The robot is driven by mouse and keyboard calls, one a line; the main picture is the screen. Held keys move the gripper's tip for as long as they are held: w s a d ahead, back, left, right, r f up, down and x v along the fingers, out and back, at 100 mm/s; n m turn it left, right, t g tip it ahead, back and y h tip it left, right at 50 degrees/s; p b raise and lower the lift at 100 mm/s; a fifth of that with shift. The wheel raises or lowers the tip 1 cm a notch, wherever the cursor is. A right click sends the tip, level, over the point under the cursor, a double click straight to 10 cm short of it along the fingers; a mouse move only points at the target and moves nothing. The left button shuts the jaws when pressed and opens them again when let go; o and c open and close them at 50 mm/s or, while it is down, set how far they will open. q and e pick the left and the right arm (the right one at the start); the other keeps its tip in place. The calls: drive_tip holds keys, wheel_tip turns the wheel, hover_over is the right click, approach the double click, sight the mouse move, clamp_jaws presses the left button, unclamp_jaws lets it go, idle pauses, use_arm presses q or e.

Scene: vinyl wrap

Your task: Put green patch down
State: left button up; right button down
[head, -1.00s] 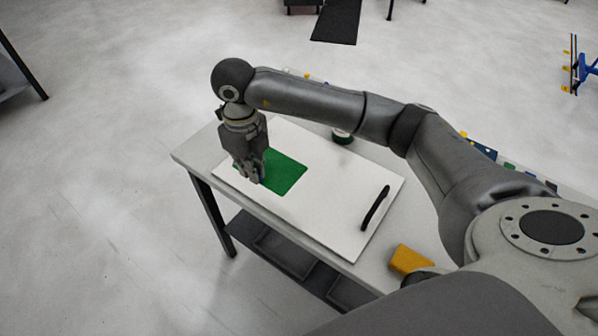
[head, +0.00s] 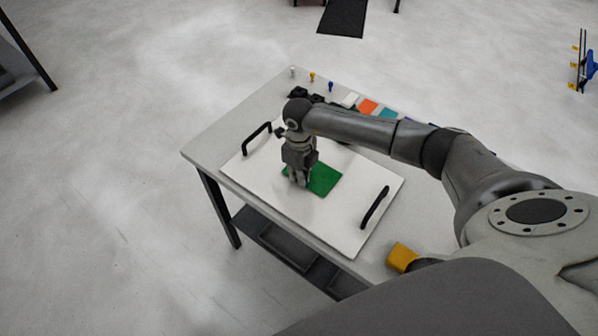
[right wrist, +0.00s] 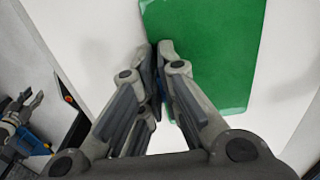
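The green patch (head: 326,179) lies over the white board (head: 290,203); a slight gap beneath it cannot be ruled out. My right gripper (head: 299,183) points down at the patch's left edge. In the right wrist view the patch (right wrist: 205,50) extends up and right from my right gripper (right wrist: 160,52). Its fingers are closed together over the patch's edge, which they hide. My left gripper (right wrist: 22,103) shows at the lower left of the right wrist view, fingers apart, beyond the table edge. It is out of the head view.
The board has black handles at its left (head: 256,138) and right (head: 375,207). An orange-yellow block (head: 401,257) sits at the table's (head: 205,150) near right. Coloured pieces, including an orange one (head: 368,106), lie along the far side. The board's front part is clear.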

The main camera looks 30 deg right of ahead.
drive_tip(key=shift+f, duration=0.1)
drive_tip(key=shift+f, duration=0.1)
drive_tip(key=c, duration=1.6)
unclamp_jaws()
drive_tip(key=shift+c, duration=0.2)
wheel_tip(320, 180, up, 12)
drive_tip(key=b, duration=0.3)
